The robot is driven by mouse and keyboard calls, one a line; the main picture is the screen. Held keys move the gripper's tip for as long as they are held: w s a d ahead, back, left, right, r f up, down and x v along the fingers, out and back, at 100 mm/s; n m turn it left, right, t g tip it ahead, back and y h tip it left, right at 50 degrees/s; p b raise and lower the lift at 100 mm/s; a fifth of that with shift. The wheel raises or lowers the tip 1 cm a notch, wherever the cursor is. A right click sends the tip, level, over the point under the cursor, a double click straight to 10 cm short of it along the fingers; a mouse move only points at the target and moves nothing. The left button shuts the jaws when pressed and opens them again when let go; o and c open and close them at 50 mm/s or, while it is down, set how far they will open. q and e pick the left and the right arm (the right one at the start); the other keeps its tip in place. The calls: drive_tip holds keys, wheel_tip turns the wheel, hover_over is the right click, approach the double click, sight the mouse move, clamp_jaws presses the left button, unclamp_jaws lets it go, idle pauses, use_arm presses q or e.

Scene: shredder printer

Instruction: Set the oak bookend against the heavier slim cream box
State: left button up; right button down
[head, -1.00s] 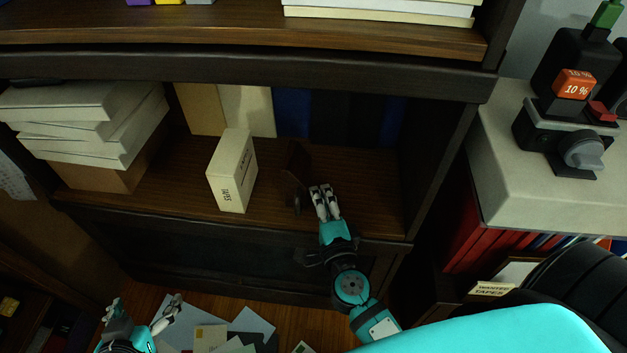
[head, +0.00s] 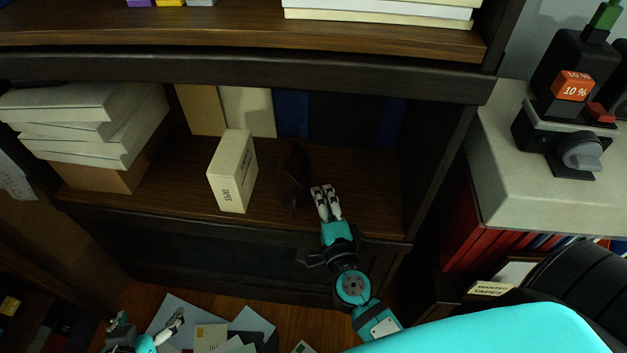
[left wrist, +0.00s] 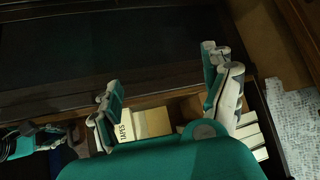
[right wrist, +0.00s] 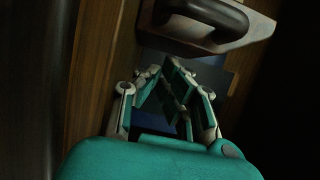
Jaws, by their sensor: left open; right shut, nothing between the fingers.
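A slim cream box (head: 232,172) lettered TAPES stands upright near the shelf's front edge, and its label shows in the left wrist view (left wrist: 125,130). A dark brown bookend (head: 292,172) stands to its right, with a gap between them. The piece with a dark handle in the right wrist view (right wrist: 225,35) appears to be this bookend. My right gripper (head: 321,189) is shut and empty, just right of the bookend; I cannot tell whether they touch. My left gripper (head: 147,318) is open and empty, low in front of the cabinet, also in the left wrist view (left wrist: 160,85).
A paler cream box (head: 248,110) and a tan one (head: 200,108) stand at the back, beside dark blue binders (head: 292,113). Stacked pale boxes (head: 85,120) fill the shelf's left side. The shelf's right wall (head: 440,150) and upper board limit the opening. Papers lie on the floor.

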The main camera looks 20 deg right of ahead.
sight(307, 187)
use_arm(q)
drive_tip(key=shift+s, duration=0.1)
use_arm(e)
drive_tip(key=shift+w+d, duration=0.1)
drive_tip(key=shift+w, duration=0.05)
drive_tip(key=shift+w+d, duration=0.15)
drive_tip(key=shift+w, duration=0.1)
drive_tip(key=shift+w+d+r+p, duration=0.15)
drive_tip(key=shift+p, duration=0.2)
drive_tip(key=shift+w+d, duration=0.15)
drive_tip(key=shift+w, duration=0.15)
use_arm(q)
drive_tip(key=s+f+g, duration=0.1)
drive_tip(key=s+a+g, duration=0.1)
drive_tip(key=s, duration=0.1)
drive_tip(key=shift+a+f+y, duration=0.15)
drive_tip(key=shift+f+y, duration=0.15)
drive_tip(key=shift+f, duration=0.05)
